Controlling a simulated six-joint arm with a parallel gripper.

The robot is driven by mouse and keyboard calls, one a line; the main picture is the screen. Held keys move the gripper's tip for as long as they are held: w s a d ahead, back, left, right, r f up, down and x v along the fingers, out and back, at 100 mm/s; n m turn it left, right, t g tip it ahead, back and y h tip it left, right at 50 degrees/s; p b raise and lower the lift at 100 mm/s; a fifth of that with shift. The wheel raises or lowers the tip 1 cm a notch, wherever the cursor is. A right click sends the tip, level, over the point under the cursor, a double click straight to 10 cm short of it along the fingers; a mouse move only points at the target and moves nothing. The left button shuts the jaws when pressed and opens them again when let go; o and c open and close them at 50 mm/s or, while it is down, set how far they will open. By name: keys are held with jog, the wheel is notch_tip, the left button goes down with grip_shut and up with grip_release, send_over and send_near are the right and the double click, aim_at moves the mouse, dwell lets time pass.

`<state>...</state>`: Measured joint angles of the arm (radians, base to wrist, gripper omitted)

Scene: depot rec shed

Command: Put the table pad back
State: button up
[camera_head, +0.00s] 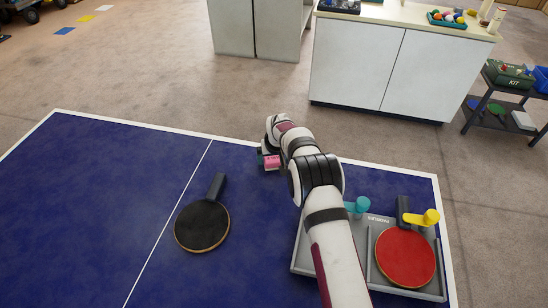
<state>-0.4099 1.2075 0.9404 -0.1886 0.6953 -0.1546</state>
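A black-faced table tennis bat (202,224) lies flat on the blue table (90,190), its dark handle pointing away to the upper right. A grey holder tray (302,246) is at the table's right side. A red-faced bat (405,258) lies in its right part by a yellow peg (429,218). A teal peg (358,206) stands at the left part, which my arm largely hides. My gripper (269,162) is near the table's far edge, beyond and right of the black bat and apart from it. A small pink and teal patch shows there; its fingers are unclear.
A white cabinet (360,65) with small trays on top stands beyond the table. A dark shelf cart (492,112) with a green kit box (511,74) is at the right. The table's left half is clear.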

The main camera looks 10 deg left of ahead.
jog(key=shift+r, duration=0.1)
jog(key=v, duration=1.2)
jog(key=s+d+r+m+g, duration=0.1)
jog(key=s+d+r+m, duration=0.2)
jog(key=s+d+r, duration=0.55)
jog(key=s+d+m+g, duration=0.1)
jog(key=s+d+m, duration=0.1)
jog(key=s, duration=0.8)
jog(key=s+d+r+m+g, duration=0.1)
jog(key=s+d, duration=0.4)
jog(key=s, duration=0.6)
jog(key=s+d+m+g, duration=0.1)
jog(key=s+d+m, duration=0.3)
jog(key=s, duration=0.7)
jog(key=shift+r, duration=0.35)
jog(key=shift+d, duration=0.1)
